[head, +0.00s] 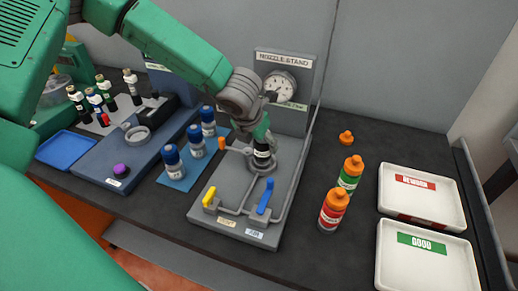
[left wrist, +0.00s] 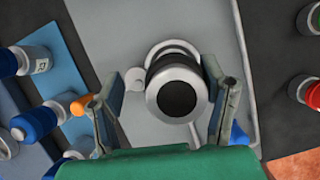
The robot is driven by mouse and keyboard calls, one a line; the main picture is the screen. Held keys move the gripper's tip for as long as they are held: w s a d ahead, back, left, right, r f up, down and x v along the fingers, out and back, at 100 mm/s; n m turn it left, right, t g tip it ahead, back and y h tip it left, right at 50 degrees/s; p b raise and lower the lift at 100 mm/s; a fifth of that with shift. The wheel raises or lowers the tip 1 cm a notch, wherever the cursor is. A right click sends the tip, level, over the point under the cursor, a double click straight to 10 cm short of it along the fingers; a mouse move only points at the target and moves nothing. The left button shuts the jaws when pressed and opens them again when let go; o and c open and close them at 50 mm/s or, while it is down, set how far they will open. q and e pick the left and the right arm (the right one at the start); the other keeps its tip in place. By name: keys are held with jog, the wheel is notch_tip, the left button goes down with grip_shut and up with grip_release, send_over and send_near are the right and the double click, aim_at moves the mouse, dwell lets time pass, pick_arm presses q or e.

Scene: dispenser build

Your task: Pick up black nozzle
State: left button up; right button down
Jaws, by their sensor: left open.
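The black nozzle (head: 262,158) stands upright in the grey nozzle stand (head: 290,205), in front of the round gauge. In the left wrist view the nozzle (left wrist: 177,88) shows from above as a black and silver round piece. My left gripper (head: 253,140) is over the nozzle with its fingers pointing down. In the left wrist view my left gripper (left wrist: 168,95) is open, with one finger on each side of the nozzle. Whether the fingers touch it I cannot tell. My right gripper is not in view.
Several blue-capped bottles (head: 197,141) stand left. Orange-capped bottles (head: 333,211) stand right, beside the white REWORK tray (head: 456,212) and GOOD tray (head: 426,280).

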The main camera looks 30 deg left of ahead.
aim_at(267, 148)
pick_arm(q)
jog(key=shift+w+d+f, duration=0.2)
jog(key=shift+d+f, duration=0.05)
jog(key=shift+f, duration=0.25)
jog(key=shift+w+d+f, duration=0.2)
jog(key=shift+d+f, duration=0.05)
jog(key=shift+f, duration=0.25)
jog(key=shift+w+d, duration=0.15)
jog(key=shift+d, duration=0.3)
jog(key=shift+a, duration=0.25)
jog(key=c, duration=1.1)
jog(key=shift+a+f, duration=0.1)
jog(key=shift+a, duration=0.15)
grip_shut()
jog(key=shift+a, duration=0.15)
